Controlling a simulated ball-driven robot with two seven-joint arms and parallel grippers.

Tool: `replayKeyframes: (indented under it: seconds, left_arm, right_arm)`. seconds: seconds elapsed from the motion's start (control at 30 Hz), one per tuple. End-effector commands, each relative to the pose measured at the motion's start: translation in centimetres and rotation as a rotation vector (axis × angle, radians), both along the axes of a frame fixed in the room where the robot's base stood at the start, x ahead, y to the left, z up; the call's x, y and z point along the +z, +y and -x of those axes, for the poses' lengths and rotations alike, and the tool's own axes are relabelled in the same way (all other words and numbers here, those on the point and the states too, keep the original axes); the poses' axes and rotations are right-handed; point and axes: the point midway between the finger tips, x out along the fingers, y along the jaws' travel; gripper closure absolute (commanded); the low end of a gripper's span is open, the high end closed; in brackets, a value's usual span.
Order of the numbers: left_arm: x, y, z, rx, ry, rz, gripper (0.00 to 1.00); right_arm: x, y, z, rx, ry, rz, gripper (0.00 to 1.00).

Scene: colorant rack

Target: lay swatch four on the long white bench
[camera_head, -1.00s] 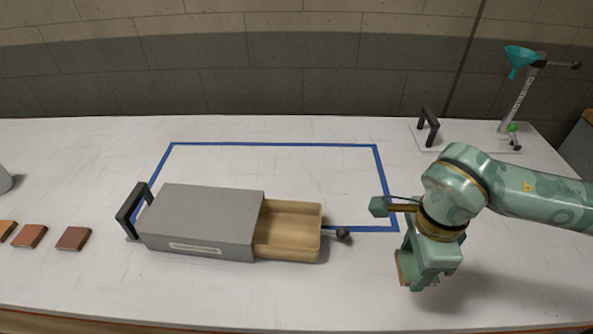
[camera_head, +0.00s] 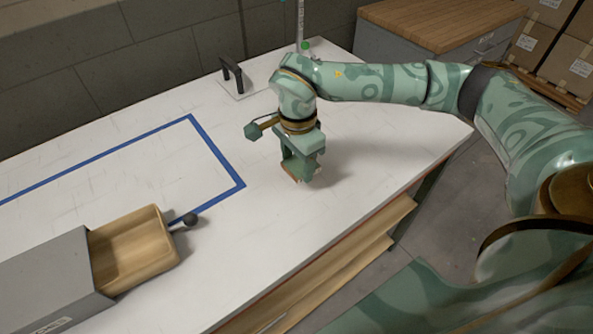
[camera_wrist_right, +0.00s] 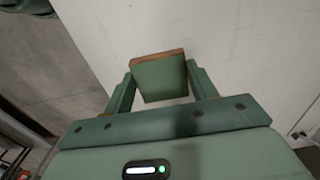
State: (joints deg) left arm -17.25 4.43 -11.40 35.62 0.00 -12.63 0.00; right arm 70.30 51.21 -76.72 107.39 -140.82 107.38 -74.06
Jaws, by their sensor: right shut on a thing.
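My right gripper (camera_head: 303,176) is shut on a small swatch (camera_wrist_right: 160,77), low over the right part of the long white bench (camera_head: 250,235). In the right wrist view the swatch sits between both fingers (camera_wrist_right: 159,88), with a green face and a brown edge. In the head view only a brown edge of it (camera_head: 289,173) shows beside the fingers. I cannot tell whether it touches the bench. A number on the swatch cannot be read. My left gripper is not in view.
A grey box (camera_head: 50,285) with an open wooden drawer (camera_head: 135,250) stands at left, a dark knob (camera_head: 190,219) beside it. Blue tape (camera_head: 215,150) marks the bench. A black handle (camera_head: 232,76) stands behind. The bench's front edge is near; bare bench surrounds the gripper.

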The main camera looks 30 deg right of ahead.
Motion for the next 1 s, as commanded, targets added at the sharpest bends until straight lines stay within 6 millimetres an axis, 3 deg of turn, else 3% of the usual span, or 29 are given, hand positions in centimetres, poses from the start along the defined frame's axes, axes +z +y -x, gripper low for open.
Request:
replayKeyframes:
  seconds: [0.03, 0.1, 0.37, 0.57, 0.93, 0.97, 1.0]
  left_arm:
    - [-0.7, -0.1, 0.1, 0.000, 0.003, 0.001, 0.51]
    - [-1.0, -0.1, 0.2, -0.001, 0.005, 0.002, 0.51]
    - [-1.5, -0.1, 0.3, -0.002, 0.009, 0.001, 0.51]
    - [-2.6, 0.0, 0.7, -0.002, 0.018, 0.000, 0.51]
    - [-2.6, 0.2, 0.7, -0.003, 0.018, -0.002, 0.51]
    - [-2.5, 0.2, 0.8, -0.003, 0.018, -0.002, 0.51]
    - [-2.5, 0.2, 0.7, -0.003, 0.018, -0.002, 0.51]
  right_arm:
    - [-1.5, -0.5, -0.5, -0.003, 0.006, -0.001, 0.65]
    - [-2.4, -1.1, -1.3, -0.001, 0.003, -0.001, 0.65]
    - [-4.0, -2.1, -2.4, -0.001, 0.001, -0.001, 0.65]
    - [-7.3, -2.2, -2.5, 0.001, 0.004, -0.001, 0.65]
    - [-7.5, -2.2, -2.6, 0.001, -0.001, 0.000, 0.65]
    - [-7.5, -2.2, -2.6, 0.001, -0.001, 0.000, 0.37]
    - [-7.5, -2.2, -2.6, 0.001, -0.001, 0.000, 0.26]
